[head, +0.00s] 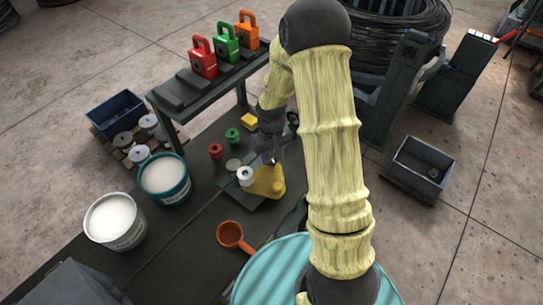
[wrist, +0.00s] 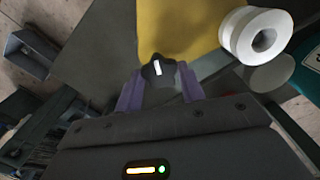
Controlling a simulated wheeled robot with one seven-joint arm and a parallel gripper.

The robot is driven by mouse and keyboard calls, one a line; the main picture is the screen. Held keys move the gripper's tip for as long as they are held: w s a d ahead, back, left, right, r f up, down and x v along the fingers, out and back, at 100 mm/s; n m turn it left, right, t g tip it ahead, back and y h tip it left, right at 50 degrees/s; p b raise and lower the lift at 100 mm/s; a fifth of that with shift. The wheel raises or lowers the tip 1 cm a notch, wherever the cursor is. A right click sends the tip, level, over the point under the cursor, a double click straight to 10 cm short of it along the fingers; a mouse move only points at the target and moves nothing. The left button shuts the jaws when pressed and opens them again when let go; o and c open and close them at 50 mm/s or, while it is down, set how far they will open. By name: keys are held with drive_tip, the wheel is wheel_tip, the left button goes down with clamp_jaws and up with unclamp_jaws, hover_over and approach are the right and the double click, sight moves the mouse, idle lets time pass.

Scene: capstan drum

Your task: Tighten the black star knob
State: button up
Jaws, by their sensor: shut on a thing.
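The black star knob (wrist: 157,70) with a white mark shows in the wrist view, at the near edge of a yellow fixture (wrist: 185,30). My gripper (wrist: 160,86) has its two purple fingers on either side of the knob and is shut on it. In the head view my gripper (head: 270,157) is at the far side of the yellow fixture (head: 268,183), and the knob cannot be made out there. A white spool (head: 245,174) is beside the fixture; it also shows in the wrist view (wrist: 238,38).
Red and green spools (head: 233,135) and a yellow block (head: 249,121) are left of my arm. A rack with several coloured padlocks (head: 203,58) stands behind. A teal bucket (head: 165,182) and an orange cup (head: 231,234) are nearby.

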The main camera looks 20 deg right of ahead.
drive_tip(key=m+b, duration=0.1)
drive_tip(key=m, duration=0.3)
drive_tip(key=shift+b, duration=0.3)
drive_tip(key=m, duration=0.7)
drive_tip(key=shift+r+m, duration=0.1)
drive_tip(key=shift+m, duration=0.3)
drive_tip(key=m+p, duration=0.1)
drive_tip(key=m, duration=0.3)
drive_tip(key=m+p, duration=0.2)
drive_tip(key=m, duration=0.2)
drive_tip(key=shift+r, duration=0.1)
drive_tip(key=m+p, duration=0.2)
drive_tip(key=m, duration=0.1)
drive_tip(key=shift+m, duration=0.3)
drive_tip(key=m+p, duration=0.2)
drive_tip(key=m, duration=0.2)
drive_tip(key=shift+p, duration=0.4)
drive_tip(key=shift+m+p, duration=0.7)
drive_tip(key=shift+m, duration=0.8)
